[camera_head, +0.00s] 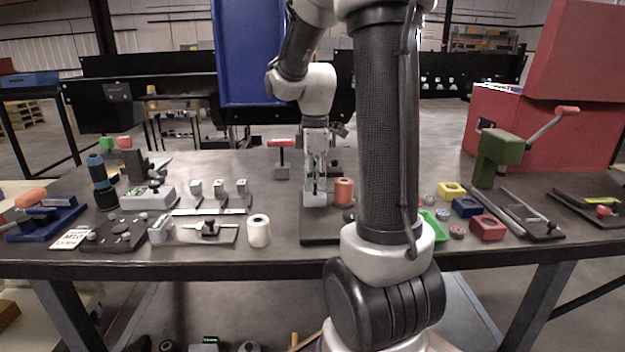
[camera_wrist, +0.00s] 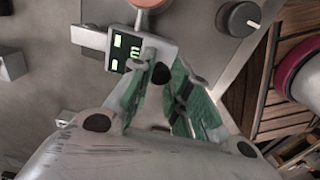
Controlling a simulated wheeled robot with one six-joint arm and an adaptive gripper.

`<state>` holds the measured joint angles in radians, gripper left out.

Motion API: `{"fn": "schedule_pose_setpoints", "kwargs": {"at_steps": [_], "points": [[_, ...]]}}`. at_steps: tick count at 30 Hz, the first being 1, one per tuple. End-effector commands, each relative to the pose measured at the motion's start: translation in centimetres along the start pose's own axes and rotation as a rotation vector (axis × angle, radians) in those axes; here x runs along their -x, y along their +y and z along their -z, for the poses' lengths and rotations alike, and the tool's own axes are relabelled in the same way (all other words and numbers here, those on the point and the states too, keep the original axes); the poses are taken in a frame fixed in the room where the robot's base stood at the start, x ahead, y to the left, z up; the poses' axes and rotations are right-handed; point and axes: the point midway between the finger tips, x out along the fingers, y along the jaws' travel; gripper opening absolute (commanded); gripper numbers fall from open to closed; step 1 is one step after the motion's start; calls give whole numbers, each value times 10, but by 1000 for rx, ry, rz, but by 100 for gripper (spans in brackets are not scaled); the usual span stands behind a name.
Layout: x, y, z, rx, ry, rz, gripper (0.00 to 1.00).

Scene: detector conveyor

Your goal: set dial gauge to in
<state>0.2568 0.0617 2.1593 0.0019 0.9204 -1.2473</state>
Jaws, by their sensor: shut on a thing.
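The dial gauge (camera_wrist: 168,48) shows in the wrist view as a light grey block with a black display and lit green characters. The display appears turned on its side, and its unit text is hard to read. My gripper (camera_wrist: 161,74) is at the block's lower edge, with its green-padded fingers closed together on a part of it. The pinched part is mostly hidden. In the head view my gripper (camera_head: 316,186) points straight down at the small grey gauge (camera_head: 315,200) on a dark base plate (camera_head: 318,238).
An orange-red cylinder (camera_head: 344,191) stands close to the right of the gauge. A dark round knob (camera_wrist: 240,19) is on the plate in the wrist view. A white roll (camera_head: 259,231) stands to the left. Coloured blocks and a green vise-like device (camera_head: 497,150) are at the right.

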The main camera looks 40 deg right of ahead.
Motion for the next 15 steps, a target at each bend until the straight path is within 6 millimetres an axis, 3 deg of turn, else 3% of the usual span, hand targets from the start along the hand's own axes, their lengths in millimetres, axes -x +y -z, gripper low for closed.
{"fn": "schedule_pose_setpoints", "kwargs": {"at_steps": [10, 11, 14, 15], "points": [[1, 1, -2, 4, -3, -2, 0], [1, 1, -2, 4, -3, -2, 24], [1, 0, -2, 3, -3, -1, 42], [0, 0, -1, 3, -3, -1, 42]]}}
